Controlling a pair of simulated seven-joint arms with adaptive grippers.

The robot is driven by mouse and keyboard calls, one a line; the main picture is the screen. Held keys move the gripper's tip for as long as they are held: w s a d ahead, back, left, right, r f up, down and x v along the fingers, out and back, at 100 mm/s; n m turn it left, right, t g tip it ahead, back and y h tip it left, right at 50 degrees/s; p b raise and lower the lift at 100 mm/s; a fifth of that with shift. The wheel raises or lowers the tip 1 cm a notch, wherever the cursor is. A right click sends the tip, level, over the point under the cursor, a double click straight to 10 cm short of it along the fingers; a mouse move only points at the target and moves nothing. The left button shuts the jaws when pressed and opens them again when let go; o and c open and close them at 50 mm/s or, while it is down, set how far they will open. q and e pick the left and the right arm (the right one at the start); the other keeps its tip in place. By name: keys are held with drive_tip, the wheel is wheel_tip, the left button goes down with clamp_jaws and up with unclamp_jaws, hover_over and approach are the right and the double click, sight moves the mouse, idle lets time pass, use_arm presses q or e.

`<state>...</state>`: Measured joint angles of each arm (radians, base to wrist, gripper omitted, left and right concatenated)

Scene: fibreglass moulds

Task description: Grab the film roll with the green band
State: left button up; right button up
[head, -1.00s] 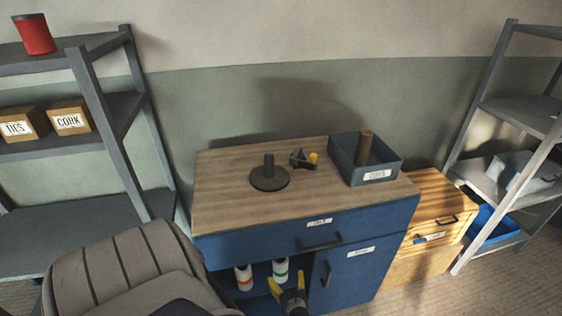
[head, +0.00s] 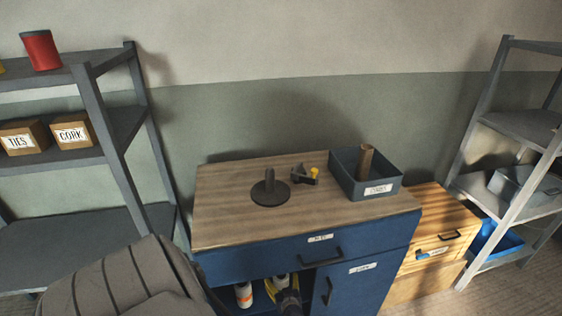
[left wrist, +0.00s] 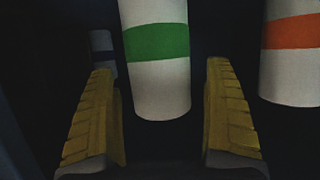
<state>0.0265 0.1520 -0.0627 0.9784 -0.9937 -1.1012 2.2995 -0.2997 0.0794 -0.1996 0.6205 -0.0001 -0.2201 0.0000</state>
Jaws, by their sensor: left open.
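The film roll with the green band (left wrist: 157,42) is a white cylinder in the left wrist view, lying between the two yellow fingers of my left gripper (left wrist: 163,115). The gripper is open, with a dark gap on each side of the roll. In the head view my left gripper (head: 284,293) is at the open compartment of the blue cabinet (head: 255,262) and mostly hides this roll (head: 281,281). A white roll with an orange band (head: 244,293) stands to its left; it also shows at the right in the left wrist view (left wrist: 291,55). My right gripper is out of view.
Another pale roll with a dark band (left wrist: 102,45) is behind the left finger in the wrist view. The cabinet top holds a dark spindle stand (head: 270,191), a tape dispenser (head: 305,175) and a grey bin (head: 390,177). A grey chair (head: 130,285) is at the front left.

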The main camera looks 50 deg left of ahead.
use_arm(q)
drive_tip(key=shift+w+a+f, duration=0.25)
drive_tip(key=shift+a, duration=0.3)
drive_tip(key=c, duration=1.5)
drive_tip(key=shift+c, duration=0.9)
drive_tip(key=shift+r, duration=0.2)
